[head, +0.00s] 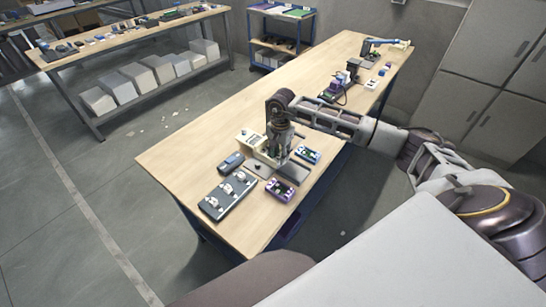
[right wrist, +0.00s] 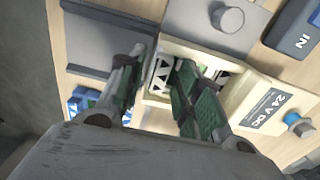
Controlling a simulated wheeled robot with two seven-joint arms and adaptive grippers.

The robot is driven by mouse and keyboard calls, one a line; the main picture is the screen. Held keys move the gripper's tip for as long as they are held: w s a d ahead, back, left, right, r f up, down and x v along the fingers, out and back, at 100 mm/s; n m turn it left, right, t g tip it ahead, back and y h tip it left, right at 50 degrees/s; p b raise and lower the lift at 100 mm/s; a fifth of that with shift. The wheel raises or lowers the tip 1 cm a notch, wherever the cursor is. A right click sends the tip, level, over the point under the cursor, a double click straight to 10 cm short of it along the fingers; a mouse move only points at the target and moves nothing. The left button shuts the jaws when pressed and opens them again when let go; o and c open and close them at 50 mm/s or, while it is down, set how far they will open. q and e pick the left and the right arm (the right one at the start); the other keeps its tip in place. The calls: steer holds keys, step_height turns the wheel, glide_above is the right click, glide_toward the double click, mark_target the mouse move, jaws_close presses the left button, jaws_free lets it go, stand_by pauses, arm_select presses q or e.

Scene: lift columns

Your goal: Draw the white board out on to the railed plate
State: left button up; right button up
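My right gripper (head: 281,150) is over the bench at a cream housing (head: 249,139) labelled "24 V DC" in the right wrist view. In that view the right gripper (right wrist: 160,82) has its fingers apart. One finger is inside the housing's opening and the other outside its side wall. A white surface with black triangles (right wrist: 163,70) shows inside the opening, partly behind a finger; I cannot tell whether it is the white board. A grey plate with dark raised edges (right wrist: 108,38), seemingly the railed plate, lies beside the housing. My left gripper is not in view.
A grey block with a round knob (right wrist: 208,28) adjoins the housing. A dark "IN" box (head: 231,162), a long grey unit (head: 228,195), a purple device (head: 281,190) and a blue device (head: 307,155) stand close by. The wooden bench's (head: 180,157) left corner is clear.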

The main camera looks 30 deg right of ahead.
steer(key=c, duration=0.6)
steer(key=shift+s+d, duration=0.1)
steer(key=shift+s, duration=0.15)
steer(key=shift+s+d, duration=0.25)
steer(key=shift+s, duration=0.3)
steer(key=shift+s+d, duration=0.15)
steer(key=shift+s, duration=0.25)
steer(key=shift+s+d, duration=0.3)
steer(key=shift+s, duration=0.35)
steer(key=shift+s+d, duration=0.1)
steer(key=shift+s, duration=0.2)
steer(key=shift+s+d, duration=0.25)
steer(key=shift+s, duration=0.35)
